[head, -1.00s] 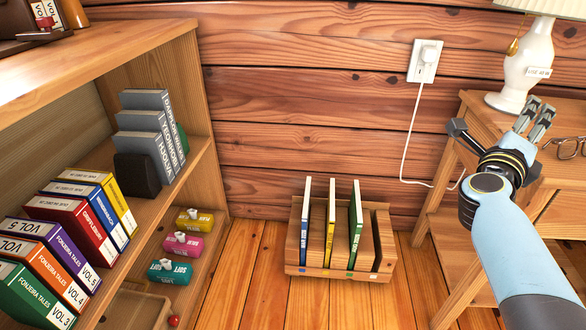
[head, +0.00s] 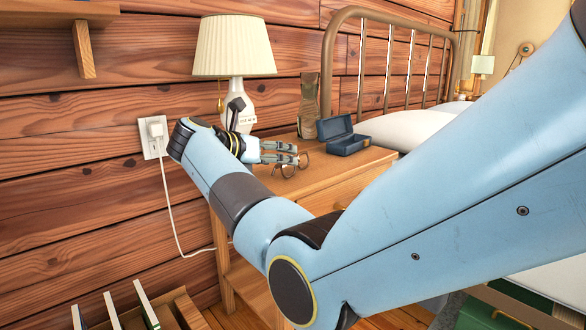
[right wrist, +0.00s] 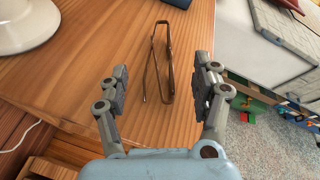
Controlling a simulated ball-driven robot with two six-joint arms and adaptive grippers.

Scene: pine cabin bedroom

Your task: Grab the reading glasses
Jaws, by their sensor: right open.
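The reading glasses (head: 289,170) have thin brown frames and lie on the wooden nightstand (head: 345,168), partly hidden behind my right gripper in the head view. In the right wrist view the glasses (right wrist: 169,62) lie between and just beyond the fingertips, with a temple reaching toward me. My right gripper (head: 297,154) is open and empty, low over the nightstand top. Its two fingers also show apart in the right wrist view (right wrist: 164,78). My left gripper is not in view.
A white lamp (head: 236,60) stands at the back left of the nightstand. A bed (head: 400,128) is at the right. A white cord (head: 172,205) hangs from the wall outlet.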

